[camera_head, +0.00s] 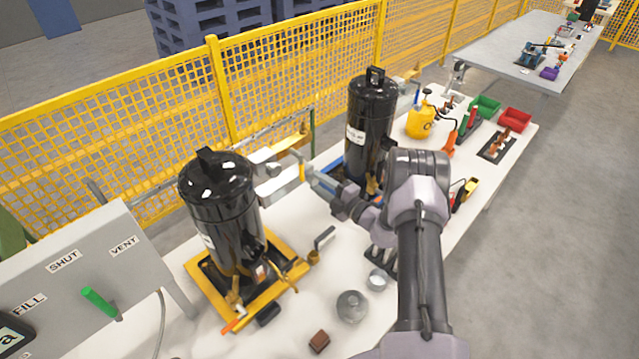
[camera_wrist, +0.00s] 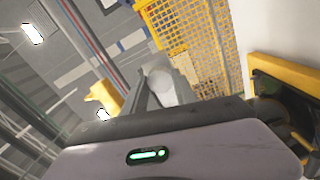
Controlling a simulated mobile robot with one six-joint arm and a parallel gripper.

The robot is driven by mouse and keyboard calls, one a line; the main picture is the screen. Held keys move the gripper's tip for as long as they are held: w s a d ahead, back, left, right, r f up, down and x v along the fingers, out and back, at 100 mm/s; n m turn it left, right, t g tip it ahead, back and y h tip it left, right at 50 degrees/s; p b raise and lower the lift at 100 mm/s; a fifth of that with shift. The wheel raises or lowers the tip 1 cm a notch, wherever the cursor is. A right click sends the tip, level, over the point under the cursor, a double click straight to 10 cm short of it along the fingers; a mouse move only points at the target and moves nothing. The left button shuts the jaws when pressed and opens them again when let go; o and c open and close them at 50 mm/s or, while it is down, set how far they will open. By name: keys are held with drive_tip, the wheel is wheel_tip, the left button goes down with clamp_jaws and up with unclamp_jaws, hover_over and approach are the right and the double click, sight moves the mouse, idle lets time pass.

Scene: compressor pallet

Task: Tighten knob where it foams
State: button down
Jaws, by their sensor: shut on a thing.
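Two black compressor tanks stand on the table, one at the left (camera_head: 218,205) and one further back (camera_head: 370,122). My gripper (camera_head: 303,170) reaches left between them, at the height of the left tank's upper part. In the wrist view my gripper (camera_wrist: 168,88) is shut on a pale, round-ended piece (camera_wrist: 159,79); I cannot tell whether it is a knob. The left tank sits on a yellow frame (camera_head: 193,268) with brass fittings (camera_head: 236,292) at its foot. I see no foam clearly in either view.
A grey panel (camera_head: 95,265) labelled FILL, SHUT and VENT, with a green lever (camera_head: 99,302), stands at the left. A yellow mesh fence (camera_head: 120,130) runs behind. A yellow bottle (camera_head: 421,120) and red bin (camera_head: 515,120) are at the back. A round metal piece (camera_head: 351,306) lies in front.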

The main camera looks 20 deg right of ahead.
idle(0.4)
drive_tip(key=c, duration=1)
unclamp_jaws()
drive_tip(key=p+v, duration=0.1)
drive_tip(key=v, duration=1.6)
drive_tip(key=shift+s+p, duration=0.25)
drive_tip(key=shift+p, duration=0.1)
drive_tip(key=shift+d+f, duration=0.1)
